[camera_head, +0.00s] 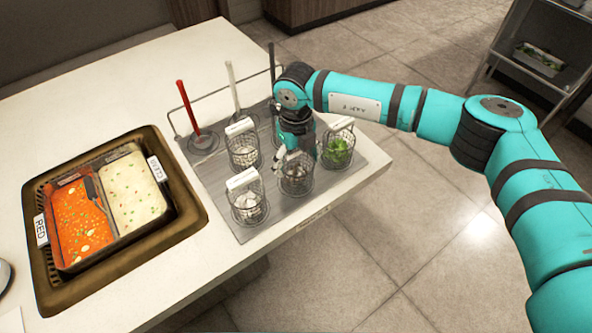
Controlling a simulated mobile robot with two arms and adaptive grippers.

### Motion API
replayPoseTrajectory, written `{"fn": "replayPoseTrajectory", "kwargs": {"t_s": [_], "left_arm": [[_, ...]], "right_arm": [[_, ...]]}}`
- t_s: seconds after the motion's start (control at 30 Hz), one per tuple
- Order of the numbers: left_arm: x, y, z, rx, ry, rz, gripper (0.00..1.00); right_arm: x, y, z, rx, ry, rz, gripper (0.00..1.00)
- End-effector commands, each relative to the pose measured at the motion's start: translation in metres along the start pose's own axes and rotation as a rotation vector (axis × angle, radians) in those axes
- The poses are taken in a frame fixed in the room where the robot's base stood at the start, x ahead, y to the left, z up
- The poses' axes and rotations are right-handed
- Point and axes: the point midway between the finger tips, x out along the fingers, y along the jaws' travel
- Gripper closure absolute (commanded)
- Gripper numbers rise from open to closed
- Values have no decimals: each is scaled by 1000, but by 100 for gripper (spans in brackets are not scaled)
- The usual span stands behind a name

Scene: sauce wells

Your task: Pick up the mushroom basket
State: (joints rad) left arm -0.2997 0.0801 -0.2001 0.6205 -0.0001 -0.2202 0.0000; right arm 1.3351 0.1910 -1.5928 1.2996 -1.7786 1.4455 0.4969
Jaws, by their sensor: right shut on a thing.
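My right gripper (284,158) points down over the grey rack tray and is shut at the top of a wire basket (297,182). This basket stands between the front-left basket and the one with greens, and its contents look dark. The gripper hides its handle and label. The front-left basket (248,208) holds pale chunks and has a white label on its handle. The labels are too small to read, so I cannot tell for sure which is the mushroom basket. The held basket still appears to be down on the tray. My left gripper is not in view.
A back-left basket (243,157) and a basket of greens (338,154) stand close by. A red-handled tool (188,108) and a white-handled one (232,85) stand behind. A divided pot (130,225) of red and creamy soup sits left. The counter's edge is near the baskets.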

Motion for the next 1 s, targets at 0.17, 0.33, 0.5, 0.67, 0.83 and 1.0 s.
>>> {"fn": "replayPoseTrajectory", "kwargs": {"t_s": [0.17,0.33,0.5,0.67,0.83,1.0], "left_arm": [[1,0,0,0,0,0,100],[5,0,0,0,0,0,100],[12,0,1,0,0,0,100],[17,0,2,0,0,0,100],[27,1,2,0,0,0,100],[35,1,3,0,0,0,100]], "right_arm": [[0,2,0,-2,1,3,58],[-12,1,1,-1,-2,2,58],[-34,1,1,-2,-4,0,58],[-36,21,-25,-8,0,2,58],[-40,52,-60,-10,-2,2,58],[-44,80,-93,-7,-1,2,58]]}}
